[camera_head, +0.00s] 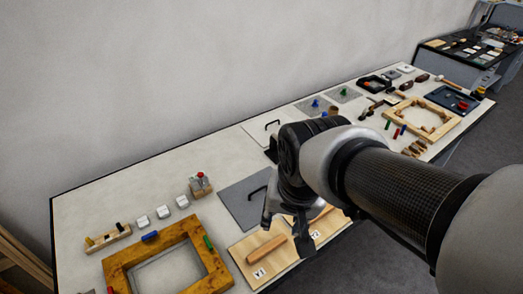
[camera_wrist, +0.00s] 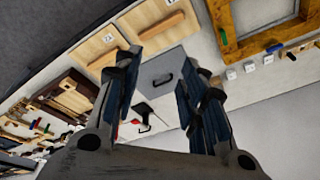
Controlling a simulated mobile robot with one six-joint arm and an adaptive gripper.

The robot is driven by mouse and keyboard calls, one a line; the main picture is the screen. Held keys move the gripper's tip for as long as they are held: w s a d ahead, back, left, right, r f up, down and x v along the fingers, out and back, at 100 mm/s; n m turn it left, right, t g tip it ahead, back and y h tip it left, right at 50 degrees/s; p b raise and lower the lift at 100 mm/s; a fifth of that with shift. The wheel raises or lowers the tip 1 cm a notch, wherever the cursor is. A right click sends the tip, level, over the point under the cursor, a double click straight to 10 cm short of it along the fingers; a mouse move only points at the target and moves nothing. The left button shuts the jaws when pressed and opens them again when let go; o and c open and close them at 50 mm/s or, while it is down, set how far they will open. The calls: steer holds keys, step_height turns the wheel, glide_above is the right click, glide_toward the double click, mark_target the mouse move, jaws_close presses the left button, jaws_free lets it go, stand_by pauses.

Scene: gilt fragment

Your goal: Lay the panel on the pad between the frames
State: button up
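My gripper (camera_head: 287,236) is open and empty, pointing down above the middle of the table. In the wrist view its two fingers (camera_wrist: 164,72) stand wide apart. A flat grey square (camera_head: 240,209) with a black bar handle lies on the table behind it; in the wrist view this square (camera_wrist: 157,69) shows between the fingers. I cannot tell whether it is panel or pad. A gilt wooden frame (camera_head: 119,267) lies at the front left, and a paler frame (camera_head: 394,111) at the far right. A white square (camera_head: 256,129) with a black handle lies farther back, partly hidden by my arm.
Two wooden boards with bar handles, one marked V1 (camera_head: 245,261), lie beneath my gripper. White blocks (camera_head: 163,212) and a red-knobbed block (camera_head: 200,184) stand behind the gilt frame. Grey squares (camera_head: 350,94) and small tools crowd the far end. The table's back left is clear.

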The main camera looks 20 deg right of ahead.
steer(key=s+r+n+t, duration=0.1)
steer(key=s+r+n, duration=0.2)
steer(key=s+n, duration=0.2)
steer(key=shift+s+r+t, duration=0.3)
steer(key=shift+s+r, duration=0.05)
steer(key=shift+s, duration=0.4)
steer(key=shift+f+b, duration=0.45)
